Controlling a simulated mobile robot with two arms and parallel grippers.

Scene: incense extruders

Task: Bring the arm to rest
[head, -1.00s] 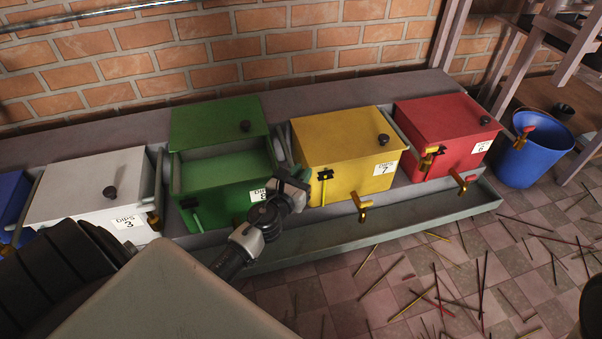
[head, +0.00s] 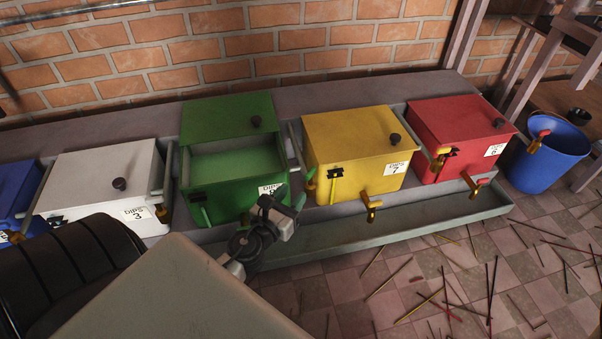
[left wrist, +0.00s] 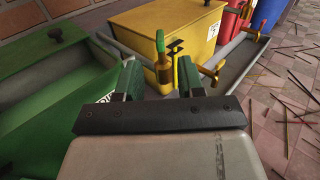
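My left gripper (head: 283,207) is in front of the green box (head: 225,184), near its number label, and covers part of its front edge. The green box's lid (head: 228,117) is slid back, so its hollow inside shows. In the left wrist view the two fingers (left wrist: 158,78) stand apart with nothing between them. Beyond them that view shows a green-handled brass tap (left wrist: 162,62) and the yellow box (left wrist: 188,30). My right gripper is not in view.
A white box (head: 95,180), the yellow box (head: 352,141) and a red box (head: 460,135) stand closed in the row. A grey trough (head: 400,226) runs along the front. A blue bucket (head: 548,158) stands at right. Thin sticks (head: 440,290) litter the tiled floor.

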